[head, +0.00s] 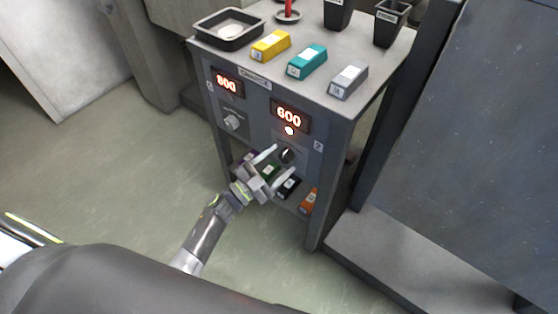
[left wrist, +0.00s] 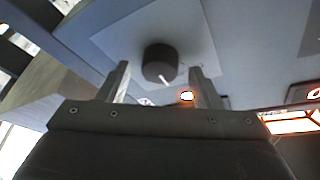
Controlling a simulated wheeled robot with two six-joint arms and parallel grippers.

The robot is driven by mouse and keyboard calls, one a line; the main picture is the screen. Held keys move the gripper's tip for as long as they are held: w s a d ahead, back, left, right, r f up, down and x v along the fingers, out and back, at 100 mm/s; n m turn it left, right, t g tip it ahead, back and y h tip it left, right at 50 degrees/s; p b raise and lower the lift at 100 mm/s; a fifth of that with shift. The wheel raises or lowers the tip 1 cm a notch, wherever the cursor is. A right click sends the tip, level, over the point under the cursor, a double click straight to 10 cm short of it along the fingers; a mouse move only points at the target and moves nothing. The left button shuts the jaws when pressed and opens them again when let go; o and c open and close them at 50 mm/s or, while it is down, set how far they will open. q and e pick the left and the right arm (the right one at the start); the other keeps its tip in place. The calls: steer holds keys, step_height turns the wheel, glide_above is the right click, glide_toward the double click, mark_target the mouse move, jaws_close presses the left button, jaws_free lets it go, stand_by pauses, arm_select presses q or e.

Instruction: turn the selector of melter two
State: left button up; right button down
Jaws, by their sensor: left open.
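The front panel (head: 262,118) has two sets of controls. On its right side, a dark round selector knob (head: 287,155) sits below a lit display (head: 289,117) that seems to read 600. A small lamp (head: 289,131) glows under that display. My left gripper (head: 283,160) is open, its fingers reaching toward this knob. In the left wrist view the dark knob (left wrist: 160,63) lies beyond and between the two spread fingertips (left wrist: 162,75), with a pale pointer mark on it. Contact is not visible. My right gripper is not in view.
A second, light knob (head: 232,121) sits at the left under a display (head: 227,83) reading about 800. On top are a dark tray (head: 205,38), yellow (head: 270,46), teal (head: 307,61) and grey (head: 348,81) blocks. Blocks, including an orange one (head: 309,201), lie on the shelf below.

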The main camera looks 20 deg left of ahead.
arm_select(q)
steer(key=v, duration=1.6)
steer(key=shift+s+a, duration=0.2)
steer(key=shift+s, duration=0.1)
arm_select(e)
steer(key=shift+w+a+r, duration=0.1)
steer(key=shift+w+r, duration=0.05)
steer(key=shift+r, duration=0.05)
arm_select(q)
steer(key=shift+f, duration=0.1)
